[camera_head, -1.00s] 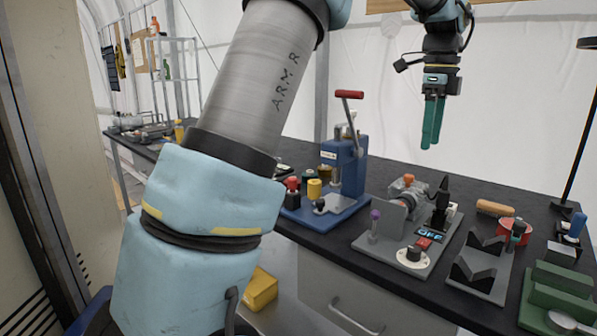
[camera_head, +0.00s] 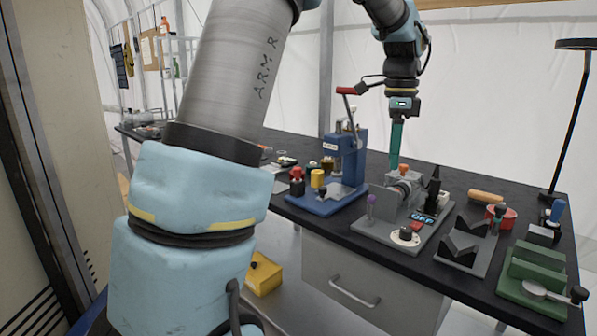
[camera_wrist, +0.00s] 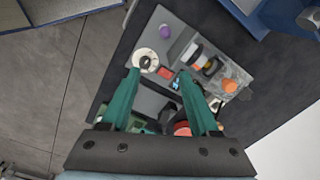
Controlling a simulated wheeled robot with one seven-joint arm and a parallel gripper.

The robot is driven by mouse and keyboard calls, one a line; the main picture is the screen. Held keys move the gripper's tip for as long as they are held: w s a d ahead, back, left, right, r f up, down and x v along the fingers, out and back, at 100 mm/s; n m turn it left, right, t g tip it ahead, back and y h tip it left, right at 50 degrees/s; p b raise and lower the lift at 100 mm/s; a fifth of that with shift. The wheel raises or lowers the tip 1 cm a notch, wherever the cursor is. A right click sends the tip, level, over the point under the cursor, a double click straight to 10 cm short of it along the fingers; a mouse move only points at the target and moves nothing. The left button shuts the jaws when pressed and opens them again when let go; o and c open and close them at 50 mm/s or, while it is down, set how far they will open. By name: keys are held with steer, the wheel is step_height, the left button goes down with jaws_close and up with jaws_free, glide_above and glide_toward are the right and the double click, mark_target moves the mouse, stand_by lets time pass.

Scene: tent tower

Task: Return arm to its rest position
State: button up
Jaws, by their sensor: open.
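My gripper (camera_head: 396,147) hangs pointing down above the back of the workbench in the head view, behind the grey device with the dial. In the wrist view my gripper (camera_wrist: 170,84) shows two green fingers spread apart with nothing between their tips. The grey device plate (camera_head: 372,232) carries a white dial (camera_head: 405,236), a small display and an orange-topped part (camera_head: 403,170). The wrist view looks down on this same plate and its dial (camera_wrist: 145,59). My arm's large links fill the left of the head view.
A blue press with a red lever (camera_head: 347,91) stands left of the device. A yellow box (camera_head: 264,275) sits below the bench. The air above the bench is mostly clear.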

steer(key=s+a+f+n, duration=0.1)
steer(key=a+f+n, duration=0.35)
steer(key=a, duration=0.25)
steer(key=s+a+f+n, duration=0.1)
steer(key=a+f+n, duration=0.2)
steer(key=a+n, duration=0.35)
steer(key=s+a+f+n, duration=0.3)
steer(key=s+a+n, duration=0.1)
steer(key=a, duration=0.3)
steer(key=s+a+f+n+t, duration=0.1)
steer(key=s+a+f+n, duration=0.3)
steer(key=s+a+n, duration=0.1)
steer(key=shift+s+a+f+p, duration=0.3)
steer(key=shift+s+a, duration=0.15)
steer(key=shift+a, duration=0.6)
